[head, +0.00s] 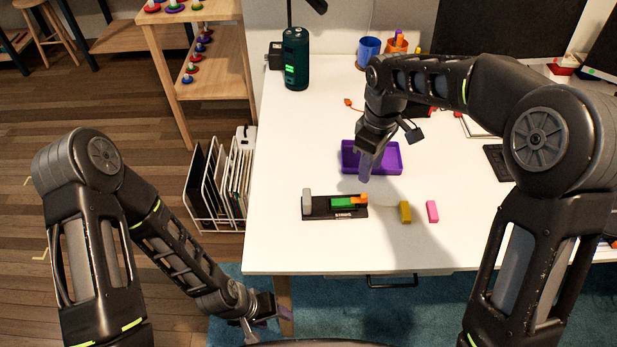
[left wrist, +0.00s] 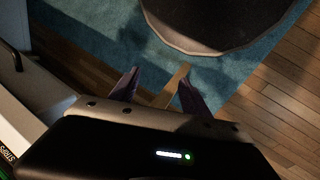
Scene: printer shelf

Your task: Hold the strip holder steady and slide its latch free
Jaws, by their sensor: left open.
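The strip holder (head: 322,212) is a black base lying on the white table, with a grey block (head: 307,198) at its left end. A green strip (head: 343,202) sits in it, and an orange part (head: 361,200), which looks like the latch, is at its right end. My right gripper (head: 365,178) points down just behind the holder's right part, apart from it; its finger gap cannot be made out. My left gripper (head: 286,320) is low, off the table's front left corner. In the left wrist view its fingers (left wrist: 160,78) are spread and empty over the floor.
A purple tray (head: 391,171) stands behind the holder. A yellow block (head: 405,212) and a pink block (head: 432,211) lie right of it. A green-black canister (head: 296,60) stands at the back left. The table (head: 275,230) is clear left of the holder.

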